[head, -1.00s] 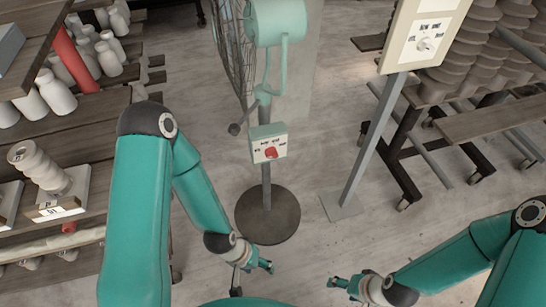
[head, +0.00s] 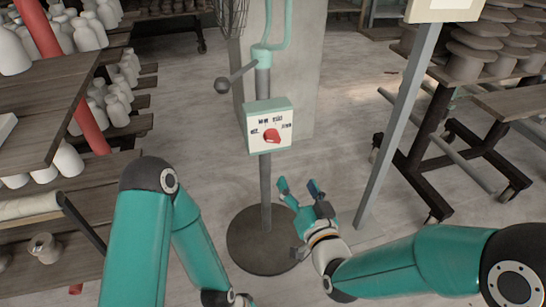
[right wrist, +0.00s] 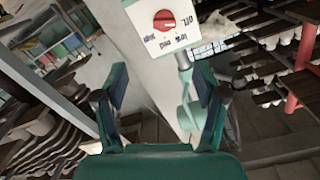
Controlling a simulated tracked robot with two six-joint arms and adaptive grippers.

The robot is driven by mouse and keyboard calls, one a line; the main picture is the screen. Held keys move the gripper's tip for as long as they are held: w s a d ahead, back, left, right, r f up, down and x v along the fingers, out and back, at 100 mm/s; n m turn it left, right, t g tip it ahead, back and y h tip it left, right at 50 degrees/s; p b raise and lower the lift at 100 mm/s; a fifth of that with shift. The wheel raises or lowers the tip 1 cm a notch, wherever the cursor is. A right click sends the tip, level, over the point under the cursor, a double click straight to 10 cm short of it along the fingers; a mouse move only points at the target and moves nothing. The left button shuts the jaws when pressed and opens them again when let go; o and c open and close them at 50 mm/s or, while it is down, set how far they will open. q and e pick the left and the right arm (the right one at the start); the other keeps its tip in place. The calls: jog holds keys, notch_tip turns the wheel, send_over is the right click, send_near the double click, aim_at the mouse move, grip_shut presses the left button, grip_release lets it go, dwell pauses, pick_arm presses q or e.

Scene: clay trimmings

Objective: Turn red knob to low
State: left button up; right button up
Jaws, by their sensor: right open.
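The red knob (head: 271,136) sits on the pale face of a teal-edged control box (head: 284,106) on the fan's pole. Dark labels arc above it; one at the left appears to read OFF. I cannot tell which label it points to. My right gripper (head: 299,187) is open and empty, below and slightly right of the box, apart from it. In the right wrist view the knob (right wrist: 164,20) appears upside down at the top, beyond the spread fingers (right wrist: 161,84), its ridge roughly horizontal.
The fan's pole (head: 265,185) rises from a round dark base (head: 250,252). A grey post (head: 399,125) stands to the right. Shelves with white pottery (head: 88,35) are at the left, and a wheeled rack (head: 440,130) at the right. A pillar (head: 300,90) stands behind the box.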

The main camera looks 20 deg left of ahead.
aim_at(274, 139)
pick_arm(q)
jog(key=shift+f+b, duration=0.65)
jog(key=shift+f, duration=0.25)
pick_arm(e)
jog(key=x, duration=1.1)
jog(key=r+x, duration=0.1)
jog(key=x, duration=0.5)
jog(key=shift+s+a, duration=0.15)
